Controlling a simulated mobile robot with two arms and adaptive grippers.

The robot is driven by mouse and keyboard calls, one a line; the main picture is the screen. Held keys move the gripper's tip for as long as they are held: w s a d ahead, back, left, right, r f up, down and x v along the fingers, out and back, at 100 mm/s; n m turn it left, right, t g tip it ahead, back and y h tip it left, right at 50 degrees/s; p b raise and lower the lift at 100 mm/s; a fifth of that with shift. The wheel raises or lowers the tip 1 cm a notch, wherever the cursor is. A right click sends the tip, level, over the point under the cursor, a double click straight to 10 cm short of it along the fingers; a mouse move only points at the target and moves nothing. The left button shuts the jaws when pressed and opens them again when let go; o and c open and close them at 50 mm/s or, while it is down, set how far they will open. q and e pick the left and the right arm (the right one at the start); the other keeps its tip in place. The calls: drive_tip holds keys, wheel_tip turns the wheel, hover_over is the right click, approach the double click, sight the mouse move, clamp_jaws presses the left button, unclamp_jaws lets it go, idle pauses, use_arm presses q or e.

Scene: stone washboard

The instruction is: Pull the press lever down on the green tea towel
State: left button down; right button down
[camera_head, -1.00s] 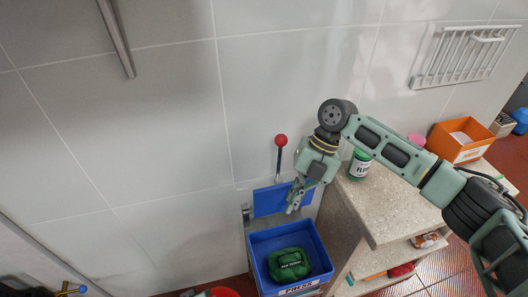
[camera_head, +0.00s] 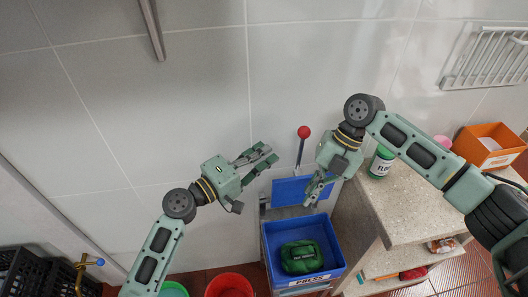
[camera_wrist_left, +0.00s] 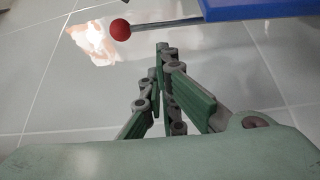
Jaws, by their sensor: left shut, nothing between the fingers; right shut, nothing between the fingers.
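The press lever (camera_head: 299,152) is a grey rod with a red ball knob (camera_head: 304,132), standing upright from the blue press plate (camera_head: 292,191). The knob also shows in the left wrist view (camera_wrist_left: 120,29). The green tea towel (camera_head: 300,257) lies folded in the blue press box (camera_head: 327,235) below the plate. My left gripper (camera_head: 271,153) is shut and empty, left of the knob and a little lower in the head view, apart from the lever. My right gripper (camera_head: 310,201) is shut and empty, in front of the plate's right side, above the box.
A speckled stone counter (camera_head: 425,200) stands right of the box, with a green-capped jar (camera_head: 381,162) and an orange bin (camera_head: 489,146). A red bucket (camera_head: 230,286) and a green bucket (camera_head: 172,290) stand at lower left. A tiled wall (camera_head: 200,90) is behind.

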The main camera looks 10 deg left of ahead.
use_arm(q)
drive_tip(key=x, duration=0.7)
drive_tip(key=shift+w+d, duration=0.2)
drive_tip(key=shift+w, duration=0.05)
drive_tip(key=shift+s, duration=0.1)
drive_tip(key=shift+s+d, duration=0.25)
drive_tip(key=shift+s, duration=0.5)
use_arm(e)
drive_tip(key=c, duration=2.5)
unclamp_jaws()
drive_tip(key=o, duration=0.7)
drive_tip(key=shift+c, duration=0.2)
